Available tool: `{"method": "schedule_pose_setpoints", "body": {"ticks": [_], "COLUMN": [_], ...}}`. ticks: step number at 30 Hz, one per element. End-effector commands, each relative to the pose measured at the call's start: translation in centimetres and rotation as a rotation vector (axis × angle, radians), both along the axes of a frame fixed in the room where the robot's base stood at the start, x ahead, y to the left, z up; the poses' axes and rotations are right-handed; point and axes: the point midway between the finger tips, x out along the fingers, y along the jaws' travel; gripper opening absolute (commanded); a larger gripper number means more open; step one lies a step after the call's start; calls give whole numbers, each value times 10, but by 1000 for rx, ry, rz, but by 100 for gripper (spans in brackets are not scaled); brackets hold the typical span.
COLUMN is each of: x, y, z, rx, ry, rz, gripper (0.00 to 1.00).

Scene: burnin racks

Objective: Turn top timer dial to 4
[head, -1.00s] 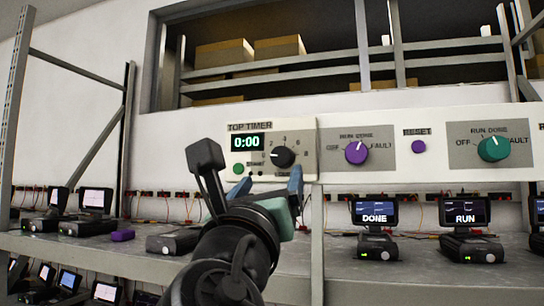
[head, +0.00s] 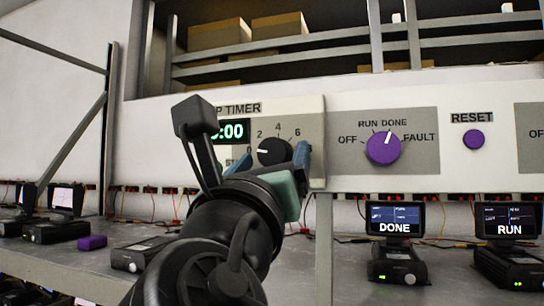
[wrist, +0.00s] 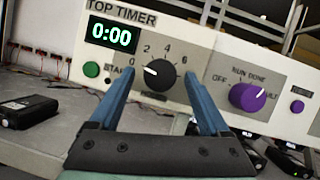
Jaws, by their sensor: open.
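The top timer panel (head: 316,140) is partly hidden by my arm in the head view. Its black dial (head: 273,151) has a white pointer aimed left, at about 0, and the mark 4 is at the top. The green display (wrist: 110,37) reads 0:00 in the wrist view. My gripper (head: 268,162) is open and empty in front of the panel. In the wrist view its blue fingers (wrist: 158,78) stand left and right of the dial (wrist: 160,75), apart from it. I cannot tell how far the fingertips are from the panel.
A purple status knob (head: 383,148) and a purple reset button (head: 473,139) sit to the right. A green start button (wrist: 91,69) is left of the dial. Below, a shelf (head: 345,268) carries small devices with screens reading DONE (head: 395,218) and RUN (head: 508,219).

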Motion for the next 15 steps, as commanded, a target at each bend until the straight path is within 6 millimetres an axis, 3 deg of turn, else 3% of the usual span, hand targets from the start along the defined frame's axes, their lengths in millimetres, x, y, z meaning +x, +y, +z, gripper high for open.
{"method": "schedule_pose_setpoints", "body": {"ticks": [7, 15], "x": [0, 0], "y": [0, 0], "z": [0, 0], "rx": [0, 0], "ry": [0, 0], "rz": [0, 0], "gripper": [80, 32]}}
